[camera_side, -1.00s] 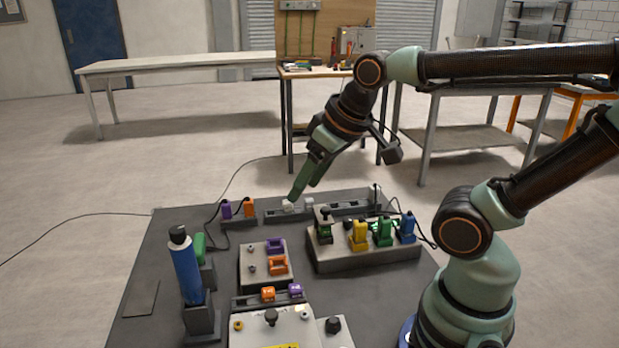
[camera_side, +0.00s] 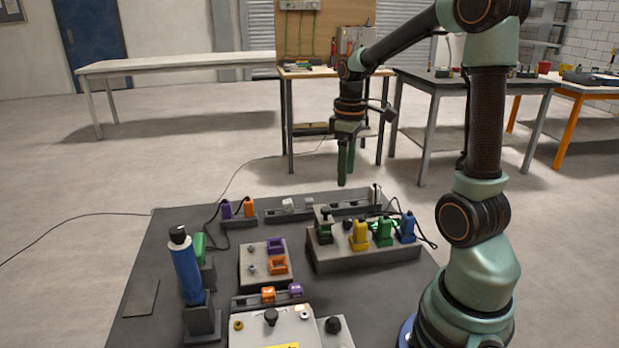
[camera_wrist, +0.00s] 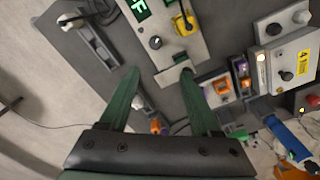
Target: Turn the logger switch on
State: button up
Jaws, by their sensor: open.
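I cannot tell which part is the logger switch; no logger label is readable. A grey block (camera_side: 335,262) carries yellow (camera_side: 359,236), green (camera_side: 383,233) and blue (camera_side: 407,228) pieces and a dark knob at its left. My gripper (camera_side: 345,184) points down, open and empty, above the back of the board. In the wrist view its fingers (camera_wrist: 157,75) are spread with nothing between them.
A dark board (camera_side: 150,262) carries everything. A box with purple (camera_side: 275,244) and orange (camera_side: 278,265) pieces is mid-board. A white box (camera_side: 290,330) with knobs is in front. A rail (camera_side: 272,215) runs behind.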

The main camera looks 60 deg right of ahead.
aim_at(348, 219)
jog(key=shift+g, duration=0.3)
jog(key=f, duration=0.4)
jog(key=d+f, duration=0.1)
jog(key=f, duration=0.8)
jog(key=shift+s+d+f, duration=0.2)
jog(key=shift+s+d, duration=0.1)
jog(key=shift+s, duration=0.05)
grip_shut()
